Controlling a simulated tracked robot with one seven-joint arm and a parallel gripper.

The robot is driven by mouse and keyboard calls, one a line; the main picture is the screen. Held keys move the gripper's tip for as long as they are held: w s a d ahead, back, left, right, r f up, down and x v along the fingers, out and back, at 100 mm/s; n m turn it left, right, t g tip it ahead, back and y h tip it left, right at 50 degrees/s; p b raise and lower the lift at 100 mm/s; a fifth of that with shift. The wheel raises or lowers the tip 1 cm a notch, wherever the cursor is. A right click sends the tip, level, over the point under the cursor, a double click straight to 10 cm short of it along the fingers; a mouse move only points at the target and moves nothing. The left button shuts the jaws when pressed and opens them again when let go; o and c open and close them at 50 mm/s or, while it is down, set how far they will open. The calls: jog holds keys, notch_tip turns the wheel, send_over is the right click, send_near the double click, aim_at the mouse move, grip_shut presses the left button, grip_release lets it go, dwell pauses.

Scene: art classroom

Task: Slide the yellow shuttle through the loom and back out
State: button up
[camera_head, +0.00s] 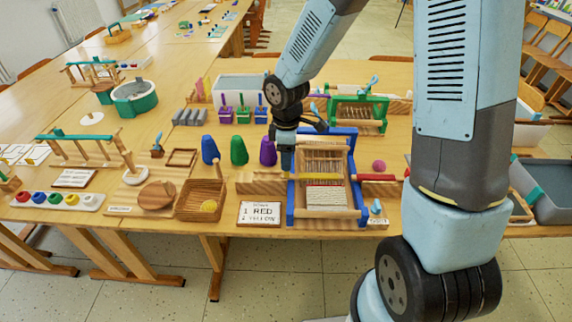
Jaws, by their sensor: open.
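The loom (355,188) has a blue frame with pale warp threads and a white woven part at its near end, and stands near the table's front edge. A yellow bar, which looks like the yellow shuttle (322,177), lies across the warp inside the loom. My gripper (287,170) points down at the loom's left side, close to the left end of the yellow bar. Its jaws are open, but they are small here, and I cannot tell whether they touch the bar. A red shuttle (377,177) lies just right of the loom.
A wooden block (258,184) sits left of the loom. A card (259,213) reading "1 RED" and a second, yellow line stands in front. Blue, green and purple cones (239,151) and a basket (187,211) with a yellow ball are left. A green frame (358,128) stands behind.

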notch_tip(320, 180, up, 9)
dwell(0.4)
jog(key=shift+r, duration=0.1)
